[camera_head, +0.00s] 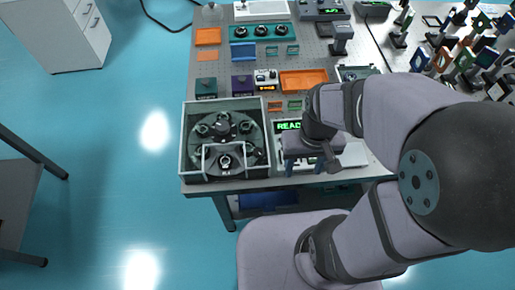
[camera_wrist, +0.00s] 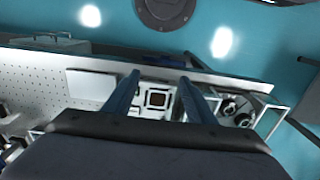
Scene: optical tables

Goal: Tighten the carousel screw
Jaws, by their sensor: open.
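The carousel (camera_head: 226,130) is a dark round plate with several round fixtures, set inside a clear-walled box (camera_head: 184,150) at the table's near left corner. Its screw is too small to tell apart in the head view. My gripper (camera_head: 304,168) is to the right of the box, above the table's front edge, apart from the carousel. In the wrist view the two blue fingers of my gripper (camera_wrist: 159,78) are spread and empty. Part of the carousel (camera_wrist: 238,108) shows right of the fingers; the rest is hidden behind my gripper and the frame.
A device with a green READY display (camera_head: 288,126) stands beside the box, partly behind my gripper. A pale unit with a dark square (camera_wrist: 157,99) shows between the fingers. Orange trays (camera_head: 303,80) and small instruments lie farther back.

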